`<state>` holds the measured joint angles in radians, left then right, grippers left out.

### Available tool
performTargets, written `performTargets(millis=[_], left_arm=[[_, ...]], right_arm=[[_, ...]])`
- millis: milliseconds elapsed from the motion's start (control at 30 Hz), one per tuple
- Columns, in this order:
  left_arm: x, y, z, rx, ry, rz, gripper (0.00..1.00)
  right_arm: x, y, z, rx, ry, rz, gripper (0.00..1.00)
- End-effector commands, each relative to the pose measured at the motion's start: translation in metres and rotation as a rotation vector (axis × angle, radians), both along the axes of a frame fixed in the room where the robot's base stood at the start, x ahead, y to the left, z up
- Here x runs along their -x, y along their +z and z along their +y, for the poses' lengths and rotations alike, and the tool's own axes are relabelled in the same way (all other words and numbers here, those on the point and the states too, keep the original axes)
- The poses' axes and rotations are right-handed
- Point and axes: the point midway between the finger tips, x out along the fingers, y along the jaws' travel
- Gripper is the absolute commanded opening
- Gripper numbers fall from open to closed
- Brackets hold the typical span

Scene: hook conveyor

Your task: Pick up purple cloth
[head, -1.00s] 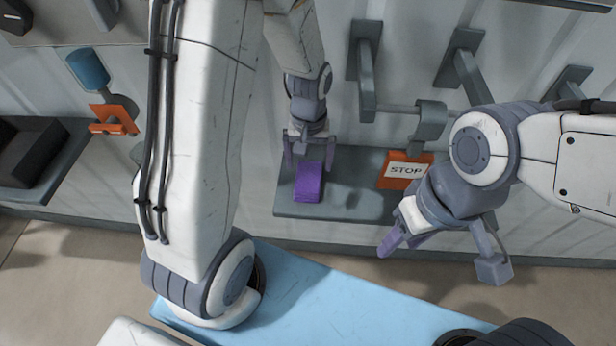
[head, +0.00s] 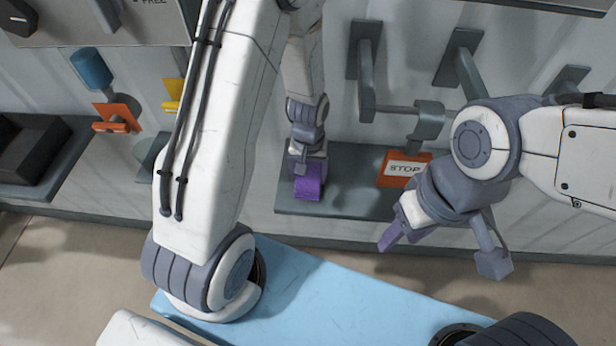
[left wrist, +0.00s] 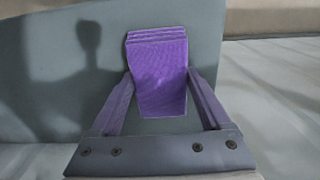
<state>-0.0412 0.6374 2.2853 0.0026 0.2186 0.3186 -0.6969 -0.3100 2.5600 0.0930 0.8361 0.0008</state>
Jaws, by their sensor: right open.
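The purple cloth (head: 309,188) is a folded stack on the grey shelf (head: 350,202) in the middle of the head view. My left gripper (head: 307,166) is right over it and hides its far part. In the left wrist view the cloth (left wrist: 160,75) lies between the two purple fingers of my left gripper (left wrist: 160,72), with the fingertips close beside its side edges. I cannot tell whether they press on it. My right gripper (head: 436,248) is open and empty, above the floor to the right.
An orange STOP sign (head: 404,168) stands at the back of the shelf, right of the cloth. Grey hooks (head: 366,70) stick out from the wall above. A dark tray (head: 35,150) is at far left. A light blue surface (head: 310,295) lies in front.

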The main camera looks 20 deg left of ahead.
Motion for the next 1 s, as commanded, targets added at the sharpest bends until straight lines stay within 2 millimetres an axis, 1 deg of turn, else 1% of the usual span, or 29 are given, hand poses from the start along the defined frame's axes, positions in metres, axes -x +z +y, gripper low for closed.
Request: performTargets(millis=[267,367,467,567,800,900,1000], left_arm=[[0.0,0.001,0.0,0.0,0.0,0.0,0.25],[-0.001,0.005,0.0,0.0,0.0,-0.001,0.25],[-0.001,0.013,0.0,0.0,0.0,-0.004,0.25],[-0.001,0.027,0.0,0.0,0.0,-0.006,0.25],[-0.002,0.074,0.0,0.0,0.0,-0.007,0.25],[-0.002,0.088,0.0,0.0,0.0,-0.005,0.25],[-0.001,0.097,0.0,-0.001,0.0,-0.002,0.25]], right_arm=[[0.0,0.0,0.0,0.0,0.0,0.0,0.5],[0.0,-0.001,0.0,0.0,0.0,0.0,0.5],[0.0,-0.002,0.0,0.0,0.0,0.0,0.5],[0.0,-0.004,0.0,0.0,0.0,0.0,0.5],[0.0,-0.008,0.0,0.0,0.0,0.0,0.5],[0.0,-0.009,0.0,0.0,0.001,0.0,0.5],[0.0,-0.009,0.0,0.0,0.001,0.0,0.5]])
